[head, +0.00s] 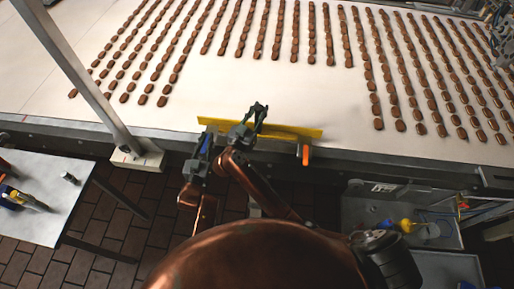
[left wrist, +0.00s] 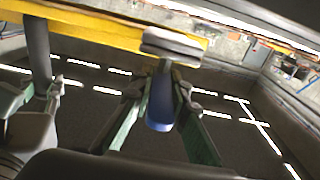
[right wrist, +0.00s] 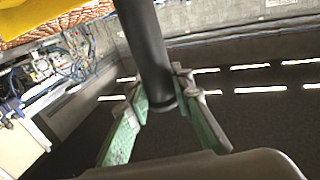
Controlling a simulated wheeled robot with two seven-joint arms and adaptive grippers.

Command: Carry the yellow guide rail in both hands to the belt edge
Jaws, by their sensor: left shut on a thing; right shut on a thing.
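The long yellow guide rail (head: 290,130) lies along the near edge of the belt (head: 300,90) in the head view, its right end slightly lower. I cannot tell whether it touches the belt. My left gripper (head: 203,150) is shut on a blue grip (left wrist: 160,103) below the rail's left part. My right gripper (head: 255,114) overlaps the rail's middle in the head view. In the right wrist view it is shut on a dark post (right wrist: 147,45), with the yellow rail at the top left. An orange piece (head: 305,154) shows below the rail's right part.
A grey metal post (head: 75,65) stands left of the rail. A white side table (head: 40,195) with tools is at the left.

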